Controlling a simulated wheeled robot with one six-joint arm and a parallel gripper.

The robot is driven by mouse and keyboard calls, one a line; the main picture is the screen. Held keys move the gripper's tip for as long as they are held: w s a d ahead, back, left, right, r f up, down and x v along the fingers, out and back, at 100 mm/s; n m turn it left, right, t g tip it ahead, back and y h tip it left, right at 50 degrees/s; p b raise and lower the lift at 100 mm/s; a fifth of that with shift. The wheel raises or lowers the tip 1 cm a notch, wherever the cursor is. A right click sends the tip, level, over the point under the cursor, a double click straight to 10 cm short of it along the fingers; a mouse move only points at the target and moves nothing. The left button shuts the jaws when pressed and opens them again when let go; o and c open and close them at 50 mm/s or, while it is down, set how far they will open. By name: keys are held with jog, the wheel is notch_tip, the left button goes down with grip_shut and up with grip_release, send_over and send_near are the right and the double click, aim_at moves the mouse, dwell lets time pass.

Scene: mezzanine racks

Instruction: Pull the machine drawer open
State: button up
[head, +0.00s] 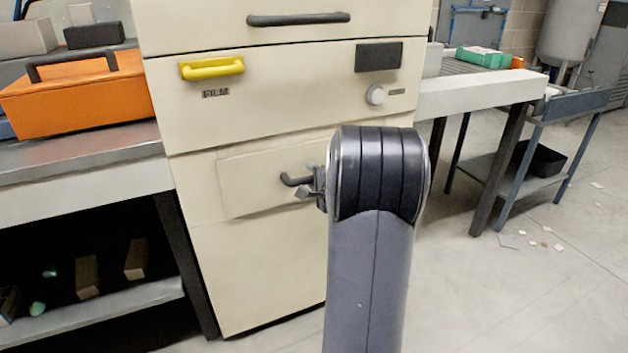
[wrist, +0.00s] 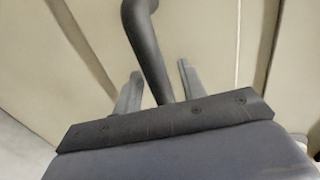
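The cream machine (head: 260,270) fills the middle of the head view. Its drawer front (head: 250,165) is a panel below the controls; it looks about flush, and my arm covers its right part. The dark drawer handle (head: 292,181) sticks out from it, its right part hidden by my gripper (head: 316,187). In the wrist view the handle (wrist: 145,45) runs down between the two fingertips of my gripper (wrist: 159,85). The fingers are apart, with a narrow gap showing on each side of the handle.
A bench with an orange case (head: 80,95) adjoins at left. A white bench (head: 475,92) adjoins at right. Floor at right is mostly clear, with small scraps.

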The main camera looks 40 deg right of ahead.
grip_shut()
dwell(0.3)
jog(key=shift+s, duration=0.1)
